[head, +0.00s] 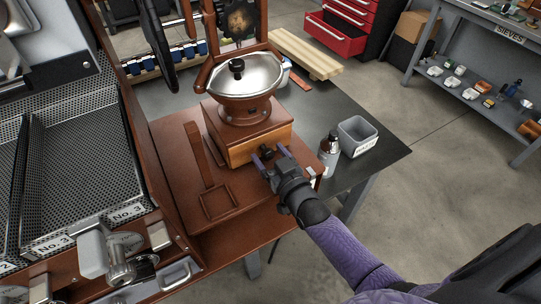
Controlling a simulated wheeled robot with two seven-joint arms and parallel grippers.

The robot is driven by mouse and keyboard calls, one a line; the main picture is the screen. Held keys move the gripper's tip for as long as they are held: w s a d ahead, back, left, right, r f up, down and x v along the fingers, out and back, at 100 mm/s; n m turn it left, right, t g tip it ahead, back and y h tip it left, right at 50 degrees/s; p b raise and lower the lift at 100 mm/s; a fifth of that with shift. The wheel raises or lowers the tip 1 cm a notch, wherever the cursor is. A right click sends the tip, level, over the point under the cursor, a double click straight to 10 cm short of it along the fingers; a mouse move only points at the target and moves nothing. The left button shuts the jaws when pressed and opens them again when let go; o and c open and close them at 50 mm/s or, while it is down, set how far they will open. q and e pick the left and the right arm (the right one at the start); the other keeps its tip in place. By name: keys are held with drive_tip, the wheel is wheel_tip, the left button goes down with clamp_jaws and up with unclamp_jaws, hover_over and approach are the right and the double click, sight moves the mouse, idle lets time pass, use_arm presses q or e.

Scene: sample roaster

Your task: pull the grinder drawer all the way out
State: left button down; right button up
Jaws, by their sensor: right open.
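The grinder (240,108) stands on a brown board, with a silver domed lid and a wooden base. Its drawer (245,149) is the lighter wooden front low on the base, and it looks closed. A small dark knob (266,151) sits on the drawer front. My left gripper is not in view.
A bottle (329,152) and a grey bin (357,136) stand right of my right gripper. Perforated trays (84,170) are at the left. The board in front of the drawer is mostly bare.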

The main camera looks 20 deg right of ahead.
clamp_jaws()
idle(1.3)
